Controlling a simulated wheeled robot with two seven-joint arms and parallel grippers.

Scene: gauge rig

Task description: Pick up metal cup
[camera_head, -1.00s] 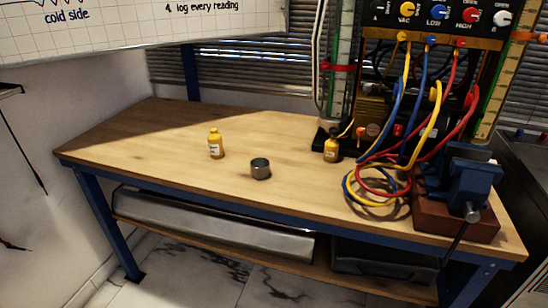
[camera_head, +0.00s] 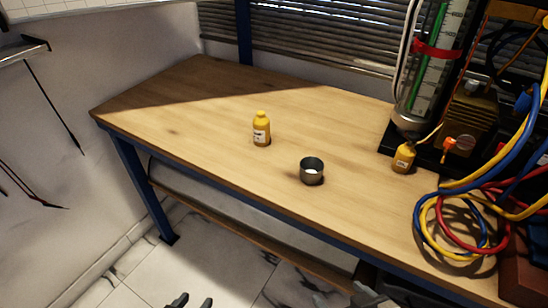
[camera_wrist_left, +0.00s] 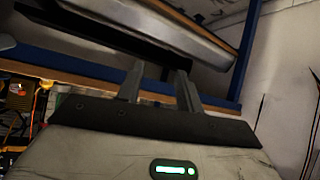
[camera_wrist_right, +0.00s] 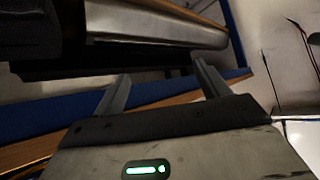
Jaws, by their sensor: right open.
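The metal cup (camera_head: 311,175), small, dark grey and round, stands upright on the wooden workbench (camera_head: 215,110), near its front edge. My left gripper (camera_head: 193,301) shows only its fingertips at the bottom of the head view, below and in front of the bench. In the left wrist view its fingers (camera_wrist_left: 158,88) are apart with nothing between them. My right gripper (camera_head: 343,297) is also at the bottom edge, in front of the bench and below the cup. In the right wrist view its fingers (camera_wrist_right: 161,86) are wide apart and empty. Neither wrist view shows the cup.
A yellow bottle (camera_head: 261,131) stands behind and left of the cup. Another yellow bottle (camera_head: 404,157) stands to the right beside the gauge rig (camera_head: 432,75). Coiled hoses (camera_head: 425,228) lie at the right. The bench's left part is clear. A lower shelf (camera_head: 240,236) runs beneath.

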